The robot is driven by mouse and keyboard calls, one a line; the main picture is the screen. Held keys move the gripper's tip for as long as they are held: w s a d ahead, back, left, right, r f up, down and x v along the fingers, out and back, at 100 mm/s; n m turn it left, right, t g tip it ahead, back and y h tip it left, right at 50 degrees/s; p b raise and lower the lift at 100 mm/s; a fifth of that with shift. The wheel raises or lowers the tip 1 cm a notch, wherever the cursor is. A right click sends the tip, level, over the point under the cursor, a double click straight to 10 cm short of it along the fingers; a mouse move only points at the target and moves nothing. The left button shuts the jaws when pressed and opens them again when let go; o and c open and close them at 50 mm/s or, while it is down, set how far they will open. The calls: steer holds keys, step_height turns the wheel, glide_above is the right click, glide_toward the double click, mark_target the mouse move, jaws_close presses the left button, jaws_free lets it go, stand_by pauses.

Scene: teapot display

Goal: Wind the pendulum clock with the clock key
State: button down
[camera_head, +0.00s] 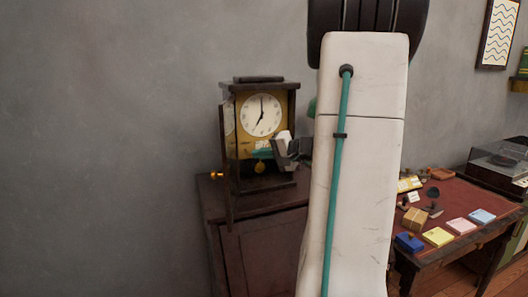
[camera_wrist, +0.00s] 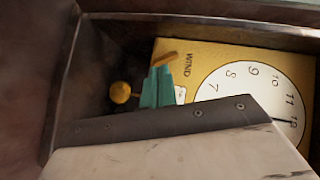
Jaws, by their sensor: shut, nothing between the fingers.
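The pendulum clock (camera_head: 276,94) stands upright on a dark cabinet, its white dial (camera_head: 261,115) facing out and its door (camera_head: 226,160) swung open to the left. The brass pendulum bob (camera_head: 259,167) hangs below the dial; it also shows in the wrist view (camera_wrist: 120,92). My gripper (camera_head: 264,153) is in front of the lower clock face. In the wrist view its teal fingers (camera_wrist: 159,85) are shut and empty, close to the yellow plate marked WIND (camera_wrist: 187,64). A small brown-orange bar (camera_wrist: 165,58) shows just past the fingertips; I cannot tell whether it is the key.
A brass knob (camera_head: 216,175) sticks out by the door's left side. The cabinet top (camera_head: 210,195) looks otherwise clear. A red-topped desk (camera_head: 462,195) with several small boxes and stamps stands at right. My arm hides the middle. The clock's dark frame (camera_wrist: 215,22) borders the gripper closely.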

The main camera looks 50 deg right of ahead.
steer(key=shift+f+m+t+y, duration=0.4)
steer(key=shift+f+m+t, duration=0.2)
steer(key=shift+m+t, duration=0.55)
steer(key=shift+w+a+f+m+t, duration=0.1)
steer(key=shift+a+f+m+t, duration=0.1)
steer(key=shift+m+t, duration=0.4)
steer(key=shift+f+m+t, duration=0.2)
steer(key=shift+m+t, duration=0.25)
steer(key=shift+w+a+f, duration=0.1)
steer(key=shift+f, duration=0.05)
stand_by(0.6)
